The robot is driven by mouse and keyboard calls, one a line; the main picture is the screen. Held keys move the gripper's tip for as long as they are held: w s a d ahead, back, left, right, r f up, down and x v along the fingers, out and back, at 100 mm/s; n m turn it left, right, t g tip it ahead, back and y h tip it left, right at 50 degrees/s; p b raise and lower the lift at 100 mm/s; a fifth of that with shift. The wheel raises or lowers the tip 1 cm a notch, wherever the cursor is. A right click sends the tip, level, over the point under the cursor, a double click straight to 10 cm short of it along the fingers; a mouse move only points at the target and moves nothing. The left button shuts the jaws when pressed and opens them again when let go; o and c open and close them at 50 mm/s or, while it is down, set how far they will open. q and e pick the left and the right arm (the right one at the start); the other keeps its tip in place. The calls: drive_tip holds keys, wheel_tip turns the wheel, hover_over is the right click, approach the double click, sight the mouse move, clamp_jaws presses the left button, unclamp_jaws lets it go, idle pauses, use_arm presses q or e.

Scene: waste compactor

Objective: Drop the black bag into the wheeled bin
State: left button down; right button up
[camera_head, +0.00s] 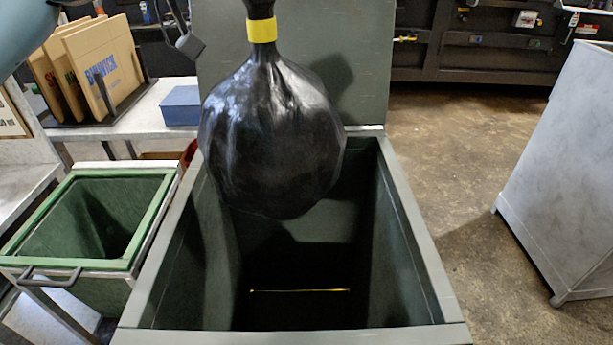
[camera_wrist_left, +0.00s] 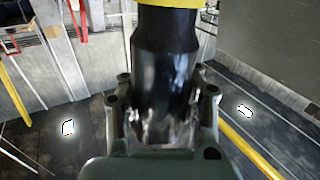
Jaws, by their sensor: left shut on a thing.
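The black bag (camera_head: 272,135), full and round with a yellow band (camera_head: 262,31) at its neck, hangs upright over the open wheeled bin (camera_head: 418,240). Its lower part shows against the bin's mouth; how far it reaches inside I cannot tell. The bin is grey-green and deep, with its lid (camera_head: 365,60) standing open behind the bag. In the left wrist view my left gripper (camera_wrist_left: 165,115) is shut on the bag's black neck (camera_wrist_left: 165,65). In the head view this gripper is out of the picture. My right gripper is not in view.
A smaller green bin (camera_head: 150,215) in a metal frame stands close on the left. Behind it a table holds cardboard sheets (camera_head: 100,60) in a rack and a blue box (camera_head: 181,105). A grey cabinet (camera_head: 570,170) stands at right, with open floor (camera_head: 460,170) between.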

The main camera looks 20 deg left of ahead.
use_arm(q)
drive_tip(key=shift+r, duration=0.15)
drive_tip(key=c, duration=0.9)
unclamp_jaws()
wheel_tip(320, 180, up, 10)
drive_tip(key=shift+f, duration=0.1)
